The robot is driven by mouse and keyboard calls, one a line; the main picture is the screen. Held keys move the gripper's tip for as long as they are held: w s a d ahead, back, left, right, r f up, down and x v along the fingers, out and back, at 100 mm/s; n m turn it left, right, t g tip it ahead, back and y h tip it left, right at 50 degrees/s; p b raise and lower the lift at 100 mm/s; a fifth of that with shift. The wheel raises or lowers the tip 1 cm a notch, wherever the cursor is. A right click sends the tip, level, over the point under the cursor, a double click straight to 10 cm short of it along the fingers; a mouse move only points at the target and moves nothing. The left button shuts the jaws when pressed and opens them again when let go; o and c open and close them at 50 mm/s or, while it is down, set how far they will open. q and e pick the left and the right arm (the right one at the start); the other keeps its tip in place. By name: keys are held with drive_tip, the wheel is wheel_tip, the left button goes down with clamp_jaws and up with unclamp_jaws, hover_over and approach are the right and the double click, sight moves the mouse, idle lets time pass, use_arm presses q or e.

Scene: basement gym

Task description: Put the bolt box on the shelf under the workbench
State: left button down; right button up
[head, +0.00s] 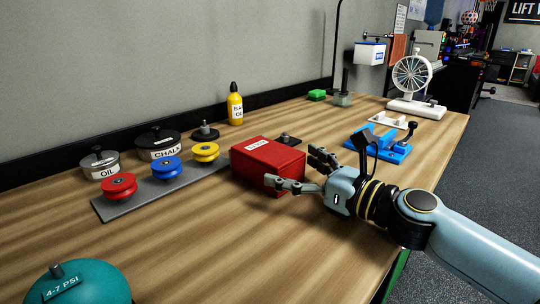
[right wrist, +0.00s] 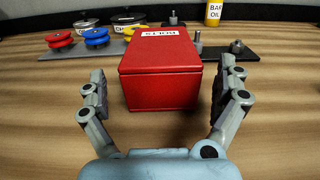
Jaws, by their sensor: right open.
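The bolt box is a red box with a white label (head: 268,162), standing on the wooden workbench (head: 310,268). My right gripper (head: 303,170) is open at the near right side of the box, with one finger on each side of it. In the right wrist view the red box (right wrist: 160,80) stands between the two spread fingers (right wrist: 164,100), with gaps on both sides. The shelf under the workbench is hidden. My left gripper is not in view.
A grey plate (head: 118,211) with red, blue and yellow spools lies left of the box. A teal ball (head: 80,285) sits near left. Bench front is clear.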

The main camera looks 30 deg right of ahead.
sight(251, 159)
drive_tip(key=x, duration=0.3)
drive_tip(key=shift+w+r+p, duration=0.1)
drive_tip(key=shift+w+p, duration=0.2)
drive_tip(key=shift+c, duration=0.4)
drive_tip(key=shift+r, duration=0.1)
drive_tip(key=c, duration=1.1)
